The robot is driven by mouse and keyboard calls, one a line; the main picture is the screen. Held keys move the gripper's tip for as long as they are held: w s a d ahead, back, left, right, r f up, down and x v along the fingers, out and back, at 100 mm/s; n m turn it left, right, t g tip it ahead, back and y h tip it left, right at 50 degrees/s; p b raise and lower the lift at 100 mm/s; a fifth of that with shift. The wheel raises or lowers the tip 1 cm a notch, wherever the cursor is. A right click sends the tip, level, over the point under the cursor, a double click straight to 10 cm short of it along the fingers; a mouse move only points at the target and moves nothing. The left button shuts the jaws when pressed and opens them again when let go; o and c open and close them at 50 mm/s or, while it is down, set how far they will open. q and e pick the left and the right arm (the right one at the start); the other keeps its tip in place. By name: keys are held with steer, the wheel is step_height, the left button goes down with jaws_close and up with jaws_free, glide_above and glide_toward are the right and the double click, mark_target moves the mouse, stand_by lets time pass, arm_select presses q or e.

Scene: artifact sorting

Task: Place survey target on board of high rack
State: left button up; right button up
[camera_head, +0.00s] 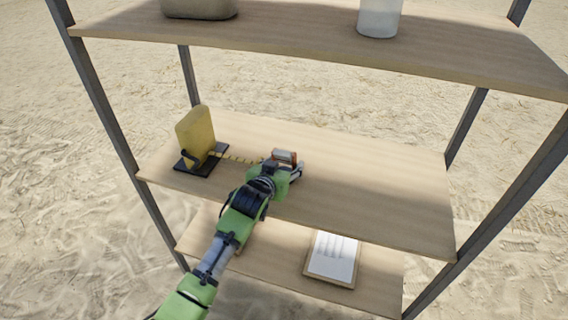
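The high rack has wooden boards on dark metal posts. My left gripper (287,166), on a green arm from the lower left, is over the middle board (375,190), near the board's centre. A small orange and pale grey thing (285,156) is at its fingertips; it may be the survey target, but it is too small to be sure. I cannot tell if the fingers grip it or if it touches the board. My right gripper is not in view.
A clipboard (333,258) lies on the lower board. The upper board (300,35) holds a white container (380,16) and a tan object (199,8). The middle board's right side is clear.

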arm_select(q)
steer(key=shift+r, duration=0.1)
steer(key=shift+r, duration=0.15)
steer(key=shift+s+a, duration=0.1)
steer(key=shift+s, duration=0.2)
steer(key=b+v, duration=0.1)
steer(key=v, duration=0.9)
steer(key=shift+s+a+r, duration=0.2)
steer(key=shift+s+r, duration=0.15)
steer(key=shift+s, duration=0.25)
stand_by(0.5)
